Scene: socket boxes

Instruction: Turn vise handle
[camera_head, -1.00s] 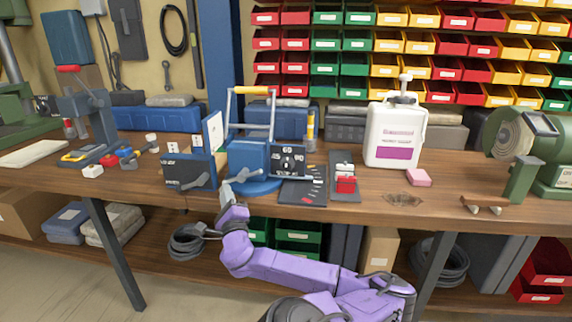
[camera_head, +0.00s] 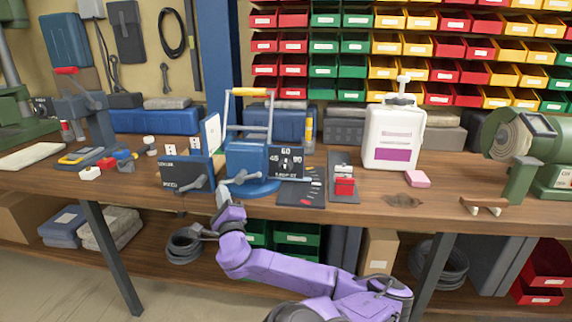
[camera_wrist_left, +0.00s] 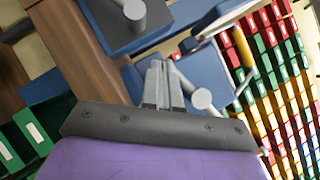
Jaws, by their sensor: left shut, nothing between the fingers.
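The blue vise (camera_head: 246,158) stands on a round blue base near the bench's front edge in the head view. A grey bar handle (camera_head: 240,178) with rounded ends is on its front. My left gripper (camera_head: 222,194) is just in front and left of this handle, with its fingers shut and pointing up. In the left wrist view, the shut fingers (camera_wrist_left: 163,84) lie close beside a grey handle with a round knob (camera_wrist_left: 203,99). Nothing shows between them, and I cannot tell whether they touch the handle. My right gripper is not in view.
A dark panel (camera_head: 182,177) with a grey lever stands left of the vise. A dial box (camera_head: 286,161) and a red-topped switch plate (camera_head: 344,186) are to its right. A white bottle (camera_head: 394,135) stands further right. Bench in front of the bottle is mostly clear.

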